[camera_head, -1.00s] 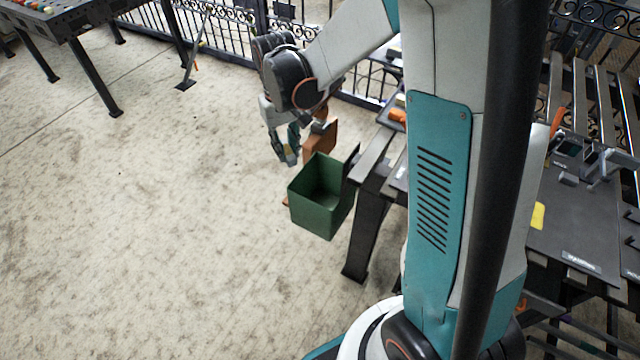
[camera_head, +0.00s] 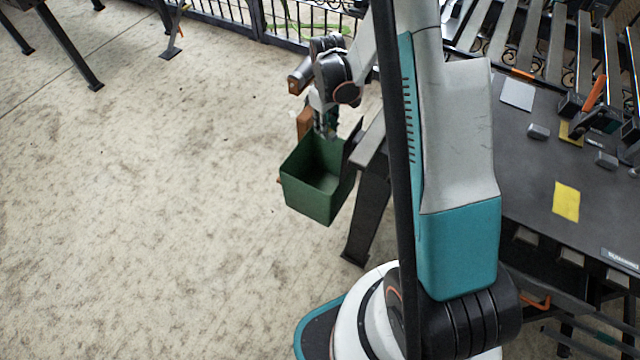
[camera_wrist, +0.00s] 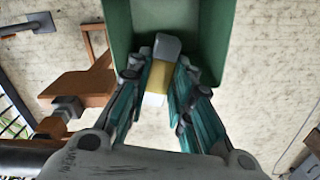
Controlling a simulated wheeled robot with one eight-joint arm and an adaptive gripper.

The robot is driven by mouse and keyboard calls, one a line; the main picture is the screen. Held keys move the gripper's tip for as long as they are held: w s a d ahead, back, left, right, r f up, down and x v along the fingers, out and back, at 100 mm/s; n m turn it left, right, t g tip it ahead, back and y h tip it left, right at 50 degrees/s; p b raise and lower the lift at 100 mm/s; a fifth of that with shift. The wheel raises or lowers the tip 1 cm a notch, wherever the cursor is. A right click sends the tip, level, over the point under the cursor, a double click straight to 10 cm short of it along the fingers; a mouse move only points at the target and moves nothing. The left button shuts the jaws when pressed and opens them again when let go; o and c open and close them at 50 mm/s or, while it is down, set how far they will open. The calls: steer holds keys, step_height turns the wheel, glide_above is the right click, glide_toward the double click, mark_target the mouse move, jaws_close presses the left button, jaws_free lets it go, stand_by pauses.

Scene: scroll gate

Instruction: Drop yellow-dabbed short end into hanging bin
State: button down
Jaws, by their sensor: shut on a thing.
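The green hanging bin (camera_head: 307,196) hangs off the side of the dark bench, open at the top. In the wrist view it (camera_wrist: 119,35) fills the upper middle. My gripper (camera_head: 325,132) points down at the bin's far rim. In the wrist view my gripper (camera_wrist: 163,80) is shut on the short end (camera_wrist: 166,46), a small grey piece with a yellow dab. The piece's grey tip overlaps the bin's edge in that view. In the head view the piece is hidden, and I cannot tell how high it is above the rim.
A brown bracket-like object (camera_head: 304,122) stands just beyond the bin; it also shows left of my fingers in the wrist view (camera_wrist: 78,86). The bench (camera_head: 530,190) at right carries a yellow sheet (camera_head: 566,201) and small grey blocks.

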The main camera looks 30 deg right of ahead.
step_height(320, 180, down, 6)
steer(key=b, duration=0.3)
steer(key=shift+r, duration=0.25)
steer(key=c, duration=1.3)
jaws_free()
steer(key=shift+c, duration=0.2)
steer(key=shift+r, duration=0.1)
step_height(320, 180, up, 12)
steer(key=shift+f, duration=0.1)
